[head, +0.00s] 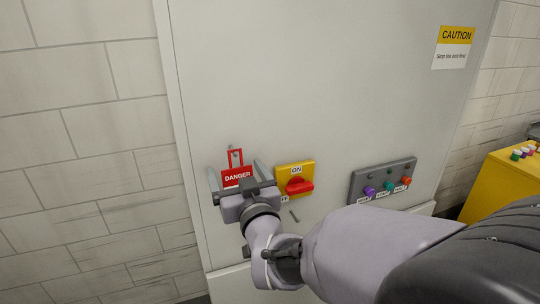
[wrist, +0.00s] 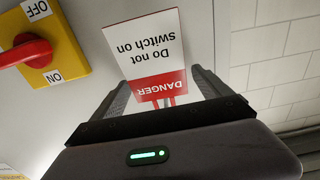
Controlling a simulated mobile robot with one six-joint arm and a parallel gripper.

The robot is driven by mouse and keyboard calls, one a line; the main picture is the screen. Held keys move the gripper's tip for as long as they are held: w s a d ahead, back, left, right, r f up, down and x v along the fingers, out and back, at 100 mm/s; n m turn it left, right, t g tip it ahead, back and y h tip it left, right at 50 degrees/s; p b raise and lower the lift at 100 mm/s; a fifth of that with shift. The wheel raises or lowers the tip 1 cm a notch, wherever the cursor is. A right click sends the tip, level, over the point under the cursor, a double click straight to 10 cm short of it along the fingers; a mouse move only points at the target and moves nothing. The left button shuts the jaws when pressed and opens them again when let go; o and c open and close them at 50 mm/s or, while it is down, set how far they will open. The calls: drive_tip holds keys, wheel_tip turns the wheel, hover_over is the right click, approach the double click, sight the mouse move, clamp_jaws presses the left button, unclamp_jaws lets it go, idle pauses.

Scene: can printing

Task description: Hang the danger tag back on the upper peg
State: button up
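The danger tag (head: 238,176) is red and white with a red loop (head: 235,157) at its top. It is upright against the grey cabinet front. The upper peg (head: 231,148) shows at the loop's top; whether the loop bears on it is unclear. My gripper (head: 235,165) is open, with one finger on each side of the tag. The wrist view shows the tag (wrist: 147,45) upside down, reading "Do not switch on", between the spread fingers (wrist: 158,76). No finger clearly touches it. The tag's lower part is hidden by my gripper in the head view.
A yellow switch box (head: 284,173) with a red knob (head: 299,187) is just right of the tag. A lower peg (head: 294,215) sticks out below it. A button panel (head: 383,180) is farther right. The cabinet front (head: 310,90) above is clear up to the caution sign (head: 453,47).

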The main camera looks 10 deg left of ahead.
drive_tip(key=b+v, duration=1)
drive_tip(key=v, duration=0.7)
drive_tip(key=s+d+f+m+g+h+b, duration=0.3)
drive_tip(key=d+f+m+g+h, duration=0.25)
drive_tip(key=d+f, duration=0.9)
drive_tip(key=s+d+f+m+g+h+b, duration=0.1)
drive_tip(key=s+d+f+m+g+h, duration=0.1)
drive_tip(key=s+d+f+m+g, duration=0.2)
drive_tip(key=s+f+m, duration=0.1)
drive_tip(key=s+f, duration=0.2)
drive_tip(key=s, duration=0.2)
drive_tip(key=shift+d+f, duration=0.35)
